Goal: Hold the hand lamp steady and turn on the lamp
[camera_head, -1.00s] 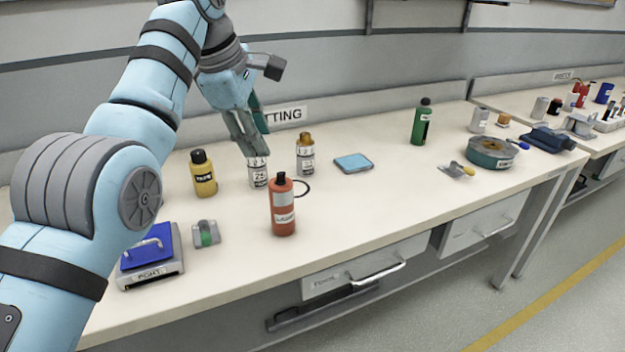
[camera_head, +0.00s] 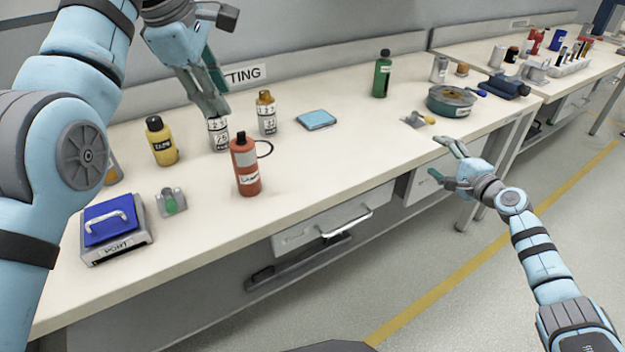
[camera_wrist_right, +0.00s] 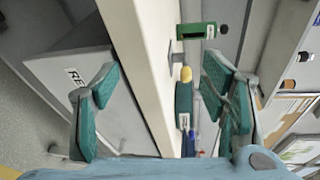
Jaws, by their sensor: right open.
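I cannot tell for sure which thing is the hand lamp. My left gripper (camera_head: 208,98) points down at the top of a white cylinder (camera_head: 219,138) with printed numbers, standing upright on the bench. Whether its fingers are closed on the cylinder is unclear. My right gripper (camera_head: 443,160) is open and empty, off the bench's front edge. Beyond it lies a small grey piece with a yellow knob (camera_head: 429,119); the knob also shows between the open fingers in the right wrist view (camera_wrist_right: 185,74). A red-orange bottle (camera_head: 246,170) with a dark cap stands in front of the cylinder.
A yellow bottle (camera_head: 162,145), a gold-capped can (camera_head: 266,115), a blue pad (camera_head: 316,119), a green bottle (camera_head: 382,76) and a round reel (camera_head: 452,101) stand on the bench (camera_head: 330,165). A drawer handle (camera_head: 346,226) juts from the front. The middle front of the bench is clear.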

